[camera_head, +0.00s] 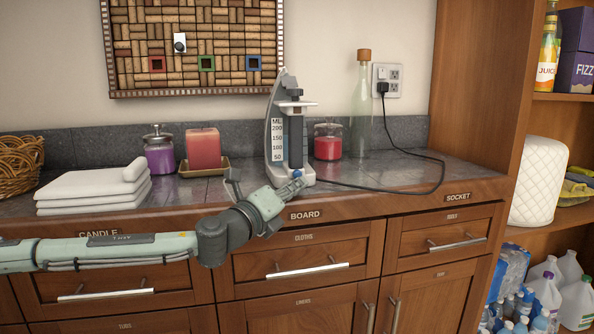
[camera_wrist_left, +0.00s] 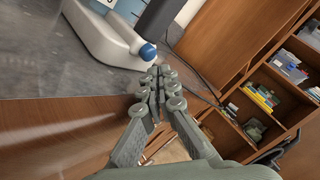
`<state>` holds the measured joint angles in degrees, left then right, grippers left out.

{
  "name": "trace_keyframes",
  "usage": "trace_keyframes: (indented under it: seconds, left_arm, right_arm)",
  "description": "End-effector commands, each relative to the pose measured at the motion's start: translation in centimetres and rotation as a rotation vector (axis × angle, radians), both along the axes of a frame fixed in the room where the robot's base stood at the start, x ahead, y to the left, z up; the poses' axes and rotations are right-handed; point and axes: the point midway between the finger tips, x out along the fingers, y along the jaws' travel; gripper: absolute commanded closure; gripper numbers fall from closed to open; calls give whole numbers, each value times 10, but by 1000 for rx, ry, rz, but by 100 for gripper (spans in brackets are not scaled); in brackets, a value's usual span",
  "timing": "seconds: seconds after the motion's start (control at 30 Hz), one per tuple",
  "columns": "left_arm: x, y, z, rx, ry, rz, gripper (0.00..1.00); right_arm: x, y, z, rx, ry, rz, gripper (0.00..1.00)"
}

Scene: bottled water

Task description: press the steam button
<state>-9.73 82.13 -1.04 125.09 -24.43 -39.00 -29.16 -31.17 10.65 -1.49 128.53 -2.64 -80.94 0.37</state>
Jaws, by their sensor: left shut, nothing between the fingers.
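A grey and white steam appliance (camera_head: 277,128) with a water scale and a dark upright handle stands on the counter. In the left wrist view its white base (camera_wrist_left: 98,38) has a round blue button (camera_wrist_left: 147,52) at the front end. In the head view the blue button (camera_head: 297,174) is small, right by my left gripper (camera_head: 290,189). My left gripper also shows in the left wrist view (camera_wrist_left: 158,78), shut and empty, its fingertips just short of the button. I cannot tell whether they touch it. My right gripper is in neither view.
A black cord (camera_head: 390,189) runs from the appliance to the wall socket (camera_head: 388,78). A red candle jar (camera_head: 328,143) and a glass bottle (camera_head: 361,110) stand behind it. Folded towels (camera_head: 95,188) and a pink candle (camera_head: 203,146) are to the left. The counter's right part is clear except for the cord.

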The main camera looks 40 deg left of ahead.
Motion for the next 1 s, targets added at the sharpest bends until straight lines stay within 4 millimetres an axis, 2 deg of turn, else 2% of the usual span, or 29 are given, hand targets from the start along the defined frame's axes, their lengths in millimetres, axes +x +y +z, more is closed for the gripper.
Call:
trace_keyframes:
  seconds: [0.07, 0.43, 1.0]
  left_arm:
    - [-6, -7, 5, -3, 1, 0, 100]
    - [-28, -33, 2, -2, -1, -1, 100]
    - [-31, -35, 1, -1, -1, 1, 100]
  right_arm:
    - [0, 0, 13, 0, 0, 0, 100]
    - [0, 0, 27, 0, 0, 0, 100]
    - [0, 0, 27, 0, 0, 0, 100]
